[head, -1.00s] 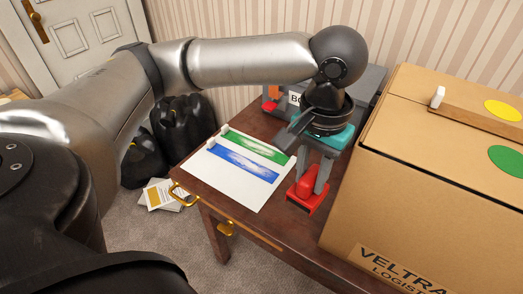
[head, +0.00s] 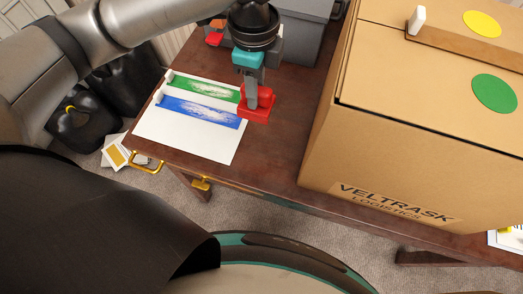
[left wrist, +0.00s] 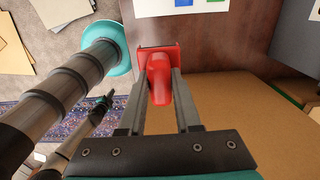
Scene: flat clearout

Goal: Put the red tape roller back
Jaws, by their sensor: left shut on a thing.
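The red tape roller (head: 258,104) is between the fingers of my left gripper (head: 251,98), at or just above the dark wooden table, right of the print sheet. I cannot tell whether it touches the tabletop. In the left wrist view the red roller (left wrist: 159,75) sits between the two grey fingers of my left gripper (left wrist: 162,82), which is shut on it. The fingers hide part of its sides. My right gripper is not made out in either view.
A large cardboard box (head: 400,150) stands close on the right. A sheet with green and blue prints (head: 190,135) lies on the left. A grey box (head: 298,35) stands behind, with small red and orange things beside it. Bare table (head: 275,150) shows before the cardboard box.

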